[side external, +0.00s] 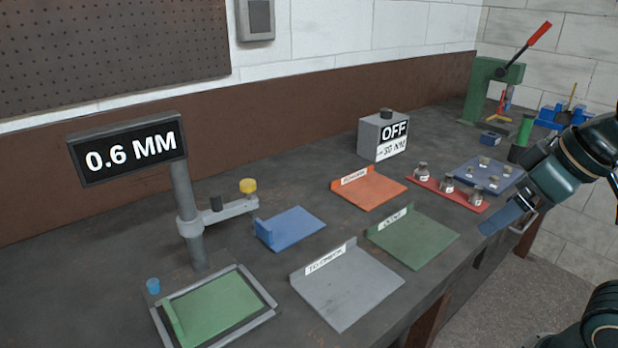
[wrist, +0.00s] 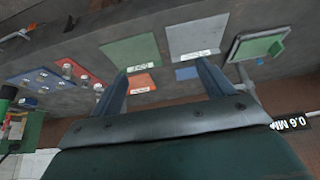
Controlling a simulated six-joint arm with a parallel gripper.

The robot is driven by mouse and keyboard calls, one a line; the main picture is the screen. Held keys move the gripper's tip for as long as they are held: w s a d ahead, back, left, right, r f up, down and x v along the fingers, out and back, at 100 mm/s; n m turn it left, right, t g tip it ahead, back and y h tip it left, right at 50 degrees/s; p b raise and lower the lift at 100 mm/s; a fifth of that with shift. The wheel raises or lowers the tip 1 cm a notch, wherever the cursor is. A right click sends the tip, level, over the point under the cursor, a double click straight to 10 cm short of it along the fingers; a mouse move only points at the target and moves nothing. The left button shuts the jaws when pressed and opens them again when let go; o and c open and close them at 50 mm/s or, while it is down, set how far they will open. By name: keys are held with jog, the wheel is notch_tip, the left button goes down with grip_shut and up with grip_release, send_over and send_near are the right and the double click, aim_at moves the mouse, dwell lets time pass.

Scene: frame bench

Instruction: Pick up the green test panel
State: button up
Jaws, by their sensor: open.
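The green test panel (side external: 218,308) lies in a grey-edged frame (side external: 267,295) at the bench's front left, below the "0.6 MM" display. It has a raised lip along its left side. In the wrist view the panel (wrist: 258,47) shows at the upper right, on its frame (wrist: 236,46). My gripper (side external: 506,214) is at the right of the side view, near the bench's front edge and far from the panel. In the wrist view my gripper's (wrist: 160,72) two fingers are spread wide with nothing between them.
Between gripper and panel lie a green tray (side external: 415,240), a grey tray (side external: 345,288), an orange tray (side external: 370,190) and a blue plate (side external: 292,228). The gauge post (side external: 186,210) stands behind the panel. A red rack (side external: 450,190) of small weights sits near my gripper.

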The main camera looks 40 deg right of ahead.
aim_at(202, 312)
jog(key=w+a+m+g+y, duration=0.1)
jog(key=w+a+m+y, duration=0.2)
jog(key=w+a, duration=0.55)
jog(key=w+a+m+y, duration=0.3)
jog(key=w+a, duration=0.2)
jog(key=w, duration=0.6)
jog(key=w+a+f+m+g+y, duration=0.1)
jog(key=w+a+f+m+y, duration=0.1)
jog(key=w+a+f+m, duration=0.1)
jog(key=w+a+f+m+g+y, duration=0.2)
jog(key=w+a+f+m, duration=0.1)
jog(key=a+f+m, duration=0.1)
jog(key=w+a+f+m+g+y, duration=0.1)
jog(key=w+a+f+m+y, duration=0.2)
jog(key=a+f, duration=0.3)
jog(key=shift+w+a+m, duration=0.5)
jog(key=shift+w+a, duration=0.05)
jog(key=shift+a, duration=0.2)
jog(key=shift+w+a+f+m+g+y, duration=0.1)
jog(key=shift+a+f+m+g+y, duration=0.25)
jog(key=shift+f+m, duration=0.2)
jog(key=shift+a, duration=0.1)
jog(key=shift+x, duration=4.3)
jog(key=shift+f, duration=0.1)
